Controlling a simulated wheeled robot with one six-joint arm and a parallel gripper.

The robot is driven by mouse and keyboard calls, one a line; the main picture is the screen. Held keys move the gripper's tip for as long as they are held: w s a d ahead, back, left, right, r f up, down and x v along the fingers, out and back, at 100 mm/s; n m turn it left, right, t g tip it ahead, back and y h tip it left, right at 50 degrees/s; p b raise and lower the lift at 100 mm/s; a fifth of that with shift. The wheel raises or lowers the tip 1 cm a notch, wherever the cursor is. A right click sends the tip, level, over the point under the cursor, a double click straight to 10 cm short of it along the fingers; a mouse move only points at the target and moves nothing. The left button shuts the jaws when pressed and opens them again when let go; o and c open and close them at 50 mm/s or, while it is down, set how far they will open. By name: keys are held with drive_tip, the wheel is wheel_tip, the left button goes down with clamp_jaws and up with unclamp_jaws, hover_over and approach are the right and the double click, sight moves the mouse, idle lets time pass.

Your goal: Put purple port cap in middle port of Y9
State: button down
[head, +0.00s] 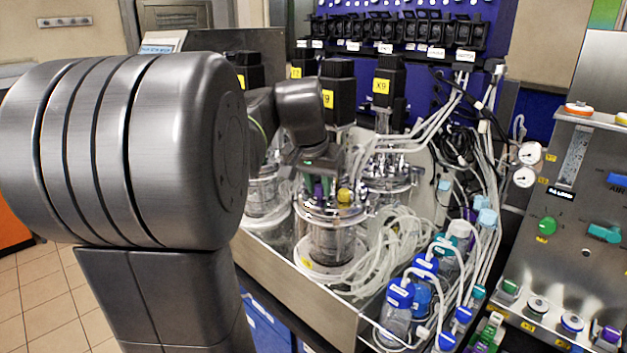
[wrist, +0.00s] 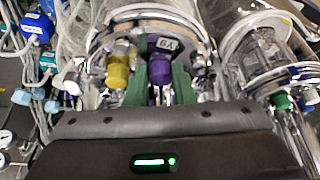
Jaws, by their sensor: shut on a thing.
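The purple port cap (wrist: 160,70) is between the green fingers of my gripper (wrist: 160,88) in the wrist view, and the gripper is shut on it. It stands about upright at the head plate of the vessel labelled Y9 (wrist: 163,45), whose label reads upside down there. In the head view the purple cap (head: 318,190) shows just below my gripper (head: 316,175), over the front glass vessel (head: 330,240). The middle port is hidden under the cap and fingers. I cannot tell whether the cap is seated in it.
A yellow cap (head: 344,196) is close beside the purple one. The X9 motor (head: 380,88) and its vessel stand behind to the right. Pale looped tubing (head: 385,250) and blue-capped bottles (head: 400,295) crowd the right side. My arm hides much of the left.

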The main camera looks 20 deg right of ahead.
drive_tip(key=shift+f, duration=0.25)
drive_tip(key=shift+s+a+f+b, duration=0.1)
drive_tip(key=shift+f+b, duration=0.3)
drive_tip(key=shift+f, duration=0.1)
drive_tip(key=c, duration=1.2)
unclamp_jaws()
drive_tip(key=shift+f, duration=0.15)
drive_tip(key=shift+c, duration=0.2)
drive_tip(key=shift+a, duration=0.1)
drive_tip(key=shift+r+p, duration=0.35)
drive_tip(key=shift+r, duration=0.1)
drive_tip(key=v, duration=1.2)
drive_tip(key=shift+d+r+b, duration=0.25)
drive_tip(key=shift+r+b, duration=0.15)
